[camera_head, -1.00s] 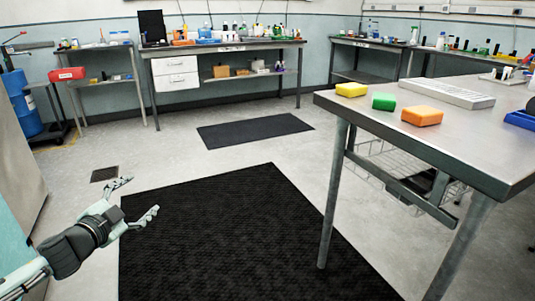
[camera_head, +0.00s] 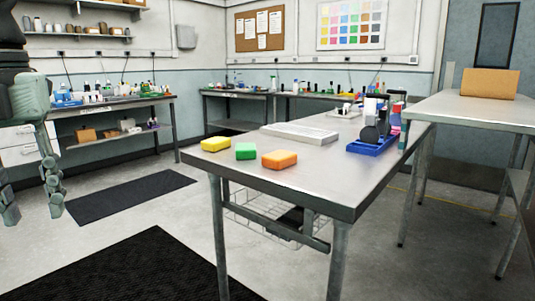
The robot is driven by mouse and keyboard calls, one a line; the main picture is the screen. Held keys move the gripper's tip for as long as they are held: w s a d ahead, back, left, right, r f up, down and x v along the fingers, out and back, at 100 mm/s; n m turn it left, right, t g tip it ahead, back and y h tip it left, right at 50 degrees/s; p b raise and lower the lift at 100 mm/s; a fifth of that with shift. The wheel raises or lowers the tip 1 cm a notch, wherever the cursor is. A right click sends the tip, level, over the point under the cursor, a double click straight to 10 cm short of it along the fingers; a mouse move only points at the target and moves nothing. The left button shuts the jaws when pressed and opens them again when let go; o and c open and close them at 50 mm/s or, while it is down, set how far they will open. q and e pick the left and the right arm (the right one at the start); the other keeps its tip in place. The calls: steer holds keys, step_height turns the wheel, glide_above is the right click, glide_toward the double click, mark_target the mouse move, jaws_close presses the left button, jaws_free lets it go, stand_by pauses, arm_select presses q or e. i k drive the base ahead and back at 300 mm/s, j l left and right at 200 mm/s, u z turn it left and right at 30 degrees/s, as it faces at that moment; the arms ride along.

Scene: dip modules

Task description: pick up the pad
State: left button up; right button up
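Three sponge-like pads lie in a row at the near left end of the steel table (camera_head: 345,172). They are a yellow pad (camera_head: 216,144), a green pad (camera_head: 246,151) and an orange pad (camera_head: 279,159). I cannot tell which one the task means. My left gripper (camera_head: 32,211) hangs at the left edge of the view, fingers pointing down and spread apart, with nothing between them. It is well left of the pads and apart from the table. My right gripper is not in view.
A flat grey keyboard-like slab (camera_head: 299,134) lies behind the pads. A blue tray (camera_head: 373,144) with items stands farther right. A wire basket (camera_head: 270,220) hangs under the table. Dark mats (camera_head: 135,195) lie on the floor to the left. A cardboard box (camera_head: 482,84) sits on another table.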

mark_target(243, 152)
steer(key=i+j+z, duration=0.15)
steer(key=z, duration=1.55)
steer(key=j+z, duration=0.75)
steer(key=k+j+z, duration=0.1)
steer(key=z, duration=0.25)
steer(key=k+j+z, duration=0.25)
steer(key=j, duration=0.15)
steer(key=j+z, duration=0.2)
steer(key=j, duration=0.2)
steer(key=k+j+z, duration=0.25)
steer(key=k+j, duration=0.4)
steer(key=j, duration=0.2)
steer(key=k+j+z, duration=0.1)
steer(key=k+j, duration=0.35)
steer(key=j, duration=0.15)
steer(key=k+j+z, duration=0.1)
steer(key=k+j, duration=0.3)
steer(key=j, duration=0.2)
